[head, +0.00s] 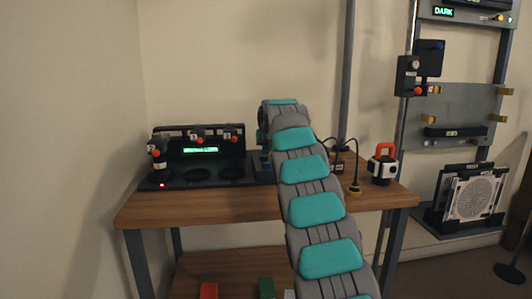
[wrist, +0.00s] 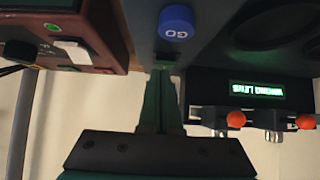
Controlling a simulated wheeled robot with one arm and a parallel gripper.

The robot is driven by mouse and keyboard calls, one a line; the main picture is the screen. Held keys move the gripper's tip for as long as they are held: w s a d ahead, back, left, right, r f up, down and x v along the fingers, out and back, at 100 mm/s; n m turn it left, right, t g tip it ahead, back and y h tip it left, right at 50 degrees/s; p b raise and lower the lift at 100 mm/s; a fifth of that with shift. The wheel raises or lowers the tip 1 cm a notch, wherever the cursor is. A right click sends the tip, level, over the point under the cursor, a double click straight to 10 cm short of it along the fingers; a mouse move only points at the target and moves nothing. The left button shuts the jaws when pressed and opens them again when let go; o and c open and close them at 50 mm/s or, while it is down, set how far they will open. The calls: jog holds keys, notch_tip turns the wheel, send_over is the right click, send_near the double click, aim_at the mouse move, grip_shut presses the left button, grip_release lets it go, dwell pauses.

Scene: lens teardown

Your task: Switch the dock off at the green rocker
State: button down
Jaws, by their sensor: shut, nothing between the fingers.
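The dock (head: 192,183) is a black console on the left of the wooden bench, with a lit green display (head: 200,150) and a red light at its front left. In the wrist view the picture is upside down, and the display (wrist: 257,89) appears to read "WRONG LENS". A round blue GO button (wrist: 176,22) is on the panel just beyond my fingertips. My gripper (wrist: 162,68) is shut and empty, its tips close to the panel edge. I cannot tell whether they touch it. No green rocker shows clearly; the tips may hide it. My arm hides the gripper in the head view.
A dark red box with a small green patch (wrist: 52,27) stands close to my gripper in the wrist view. Orange-knobbed fixtures (wrist: 236,119) line the dock. A white and orange device (head: 383,164) is at the bench's right, beside hanging cables.

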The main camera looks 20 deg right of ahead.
jog(key=b, duration=0.1)
jog(key=f+b, duration=0.1)
jog(key=shift+s+a+f+t+b, duration=0.1)
jog(key=shift+s+f+t+b, duration=0.1)
jog(key=shift+f+t+b, duration=0.15)
jog(key=shift+r, duration=0.55)
jog(key=shift+r+p, duration=0.75)
jog(key=shift+p, duration=0.05)
